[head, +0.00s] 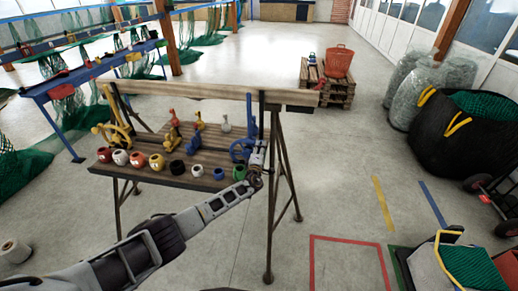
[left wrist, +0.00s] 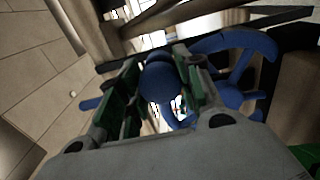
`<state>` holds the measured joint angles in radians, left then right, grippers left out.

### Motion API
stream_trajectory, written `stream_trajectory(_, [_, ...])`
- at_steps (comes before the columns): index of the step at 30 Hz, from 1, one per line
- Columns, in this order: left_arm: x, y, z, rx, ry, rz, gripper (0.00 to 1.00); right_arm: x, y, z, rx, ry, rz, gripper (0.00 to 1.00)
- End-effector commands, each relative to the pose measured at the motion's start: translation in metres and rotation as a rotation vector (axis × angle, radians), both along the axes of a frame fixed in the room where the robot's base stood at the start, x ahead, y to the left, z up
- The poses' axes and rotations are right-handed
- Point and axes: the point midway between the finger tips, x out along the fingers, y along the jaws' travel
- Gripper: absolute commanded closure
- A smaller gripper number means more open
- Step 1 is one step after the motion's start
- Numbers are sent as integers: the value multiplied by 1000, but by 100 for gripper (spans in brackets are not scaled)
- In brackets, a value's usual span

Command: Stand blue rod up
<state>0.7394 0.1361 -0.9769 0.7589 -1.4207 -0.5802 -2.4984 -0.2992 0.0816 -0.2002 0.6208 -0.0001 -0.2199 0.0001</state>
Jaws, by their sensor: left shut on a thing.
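My left gripper (head: 258,160) is at the right end of the wooden trestle table, beside a blue curved, spoked piece (head: 240,150). In the left wrist view, the gripper's green-padded fingers (left wrist: 158,95) are closed around a blue rod-like piece with a rounded end (left wrist: 160,80). The spoked blue piece also shows close to the right finger (left wrist: 235,50). In the head view a slim blue upright part (head: 249,112) rises above the spoked piece; I cannot tell whether it is the held rod. The rod's lower part is hidden. My right gripper is not in view.
A row of coloured round pots stands along the table's front edge, including a green one (head: 239,173) near my left gripper. A yellow spoked piece (head: 113,132) is at the table's left. A wooden beam (head: 200,90) runs along the back. Open floor lies to the right.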

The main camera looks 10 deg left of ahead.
Motion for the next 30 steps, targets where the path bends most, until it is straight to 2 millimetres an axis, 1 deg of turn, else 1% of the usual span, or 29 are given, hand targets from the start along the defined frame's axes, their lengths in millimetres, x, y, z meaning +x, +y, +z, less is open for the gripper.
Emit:
stream_trajectory(1, [-2,-2,-4,11,5,-3,100,0,0,0,0,0,0,60])
stream_trajectory(12, [-2,-3,-5,20,4,-5,100,0,1,0,1,0,-1,60])
stream_trajectory(13, [-2,-3,-5,20,5,-5,64,0,1,0,1,0,-1,60])
stream_trajectory(18, [-2,-2,-4,19,3,-4,42,-1,2,0,2,0,-2,60])
stream_trajectory(30, [-1,-1,-2,17,-1,-1,42,-3,0,0,0,3,0,60])
